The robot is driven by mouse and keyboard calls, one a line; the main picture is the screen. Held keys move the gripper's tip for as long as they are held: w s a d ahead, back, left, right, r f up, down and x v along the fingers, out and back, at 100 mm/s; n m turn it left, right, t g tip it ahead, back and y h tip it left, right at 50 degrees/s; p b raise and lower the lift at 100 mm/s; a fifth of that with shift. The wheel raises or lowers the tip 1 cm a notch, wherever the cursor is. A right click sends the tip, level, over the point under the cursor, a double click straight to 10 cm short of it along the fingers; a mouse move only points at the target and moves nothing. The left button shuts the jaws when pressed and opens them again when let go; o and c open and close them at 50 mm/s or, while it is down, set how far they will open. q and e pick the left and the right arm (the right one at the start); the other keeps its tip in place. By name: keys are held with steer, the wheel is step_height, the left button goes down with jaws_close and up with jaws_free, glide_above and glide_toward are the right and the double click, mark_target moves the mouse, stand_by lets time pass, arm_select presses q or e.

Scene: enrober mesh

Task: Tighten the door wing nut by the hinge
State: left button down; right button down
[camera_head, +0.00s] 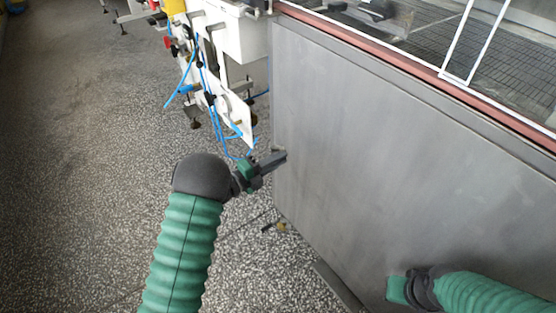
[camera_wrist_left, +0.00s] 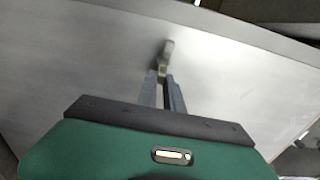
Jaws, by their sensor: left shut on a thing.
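The wing nut (camera_wrist_left: 167,48) shows in the left wrist view as a small, blurred metal piece against the grey door panel (camera_wrist_left: 95,50). My left gripper (camera_wrist_left: 163,78) is shut on it, with the two dark fingers close together at its near end. In the head view my left gripper (camera_head: 279,158) is at the left edge of the large grey panel (camera_head: 400,150). The wing nut cannot be made out there. My right gripper (camera_head: 398,290) is low in front of the panel at the lower right. Its fingers are hidden. I cannot make out the hinge.
A white machine frame (camera_head: 230,35) with blue hoses (camera_head: 206,90) stands behind my left gripper. A reddish rail (camera_head: 410,62) and a wire mesh belt (camera_head: 455,50) run above the panel. The speckled floor (camera_head: 90,150) is clear on the left.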

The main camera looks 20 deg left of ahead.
arm_select(q)
steer(key=shift+s+d+f, duration=0.1)
steer(key=shift+s+f, duration=0.1)
steer(key=shift+f, duration=0.2)
steer(key=c, duration=1.6)
jaws_free()
steer(key=shift+o, duration=0.6)
steer(key=shift+w+r, duration=0.1)
steer(key=shift+r, duration=0.05)
steer(key=shift+r, duration=0.1)
steer(key=p+v, duration=0.6)
steer(key=v, duration=1.1)
